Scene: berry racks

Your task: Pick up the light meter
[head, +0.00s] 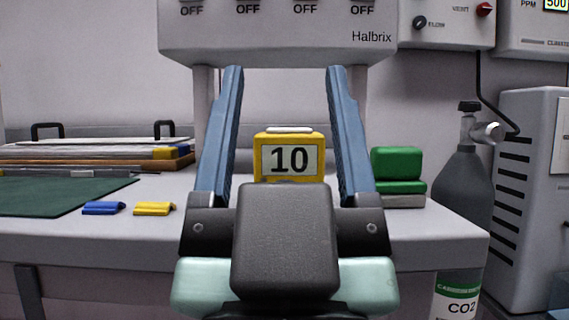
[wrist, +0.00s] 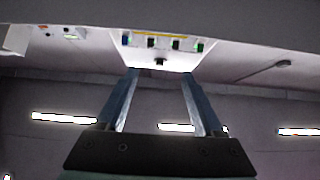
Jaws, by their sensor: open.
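A yellow box (head: 262,160) with a pale face reading "10" and a white piece on top stands on the bench in the head view. It looks like the light meter. My gripper (head: 285,72) is open, its two blue fingers pointing up and away. In the picture the box shows between the fingers, with a gap on each side; I cannot tell how far beyond them it is. My dark gripper body hides its lower part. In the wrist view, my gripper (wrist: 159,72) is open and empty, and the box is not seen.
A grey Halbrix unit (head: 270,38) on posts overhangs the bench (head: 110,225). Green blocks (head: 397,164) sit right of the box. Blue (head: 103,208) and yellow (head: 154,209) clips and a green mat (head: 55,195) lie left. A CO2 cylinder (head: 462,185) stands at right.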

